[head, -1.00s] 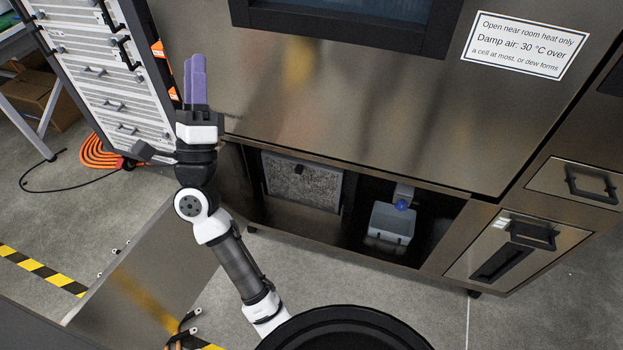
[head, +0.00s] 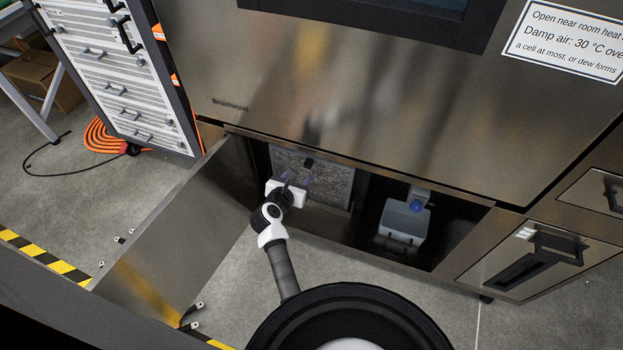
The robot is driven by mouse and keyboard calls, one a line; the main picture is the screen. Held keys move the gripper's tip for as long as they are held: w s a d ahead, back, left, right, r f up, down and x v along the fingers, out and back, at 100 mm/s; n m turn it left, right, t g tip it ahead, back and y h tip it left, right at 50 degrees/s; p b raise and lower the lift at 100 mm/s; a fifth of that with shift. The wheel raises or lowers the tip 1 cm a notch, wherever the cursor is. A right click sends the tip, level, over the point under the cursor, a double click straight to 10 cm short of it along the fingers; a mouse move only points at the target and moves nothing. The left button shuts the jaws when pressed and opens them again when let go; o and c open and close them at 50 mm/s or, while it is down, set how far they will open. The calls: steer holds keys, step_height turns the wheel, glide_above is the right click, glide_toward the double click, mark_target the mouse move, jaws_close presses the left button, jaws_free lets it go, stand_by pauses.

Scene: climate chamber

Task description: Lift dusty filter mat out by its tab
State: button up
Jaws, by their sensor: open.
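The dusty filter mat (head: 328,186) is a speckled grey panel in a pale frame, upright at the back of the open low compartment, on its left side. Its small black tab (head: 308,163) sits at the top edge. My gripper (head: 297,180) reaches into the compartment, in front of the mat's left part and a little below and left of the tab. The white gripper body hides the mat's lower left.
A pale bin (head: 403,222) under a blue-tipped fitting (head: 417,205) stands in the compartment's right part. The lowered or swung-out steel door (head: 180,225) lies left of my arm. The chamber's front (head: 330,100) overhangs the opening. A drawer cabinet (head: 118,75) stands at left.

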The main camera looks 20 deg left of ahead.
mark_target(307, 165)
steer(key=b+x, duration=0.1)
steer(key=x, duration=0.6)
steer(key=shift+w+f, duration=0.1)
steer(key=shift+w, duration=0.25)
jaws_close()
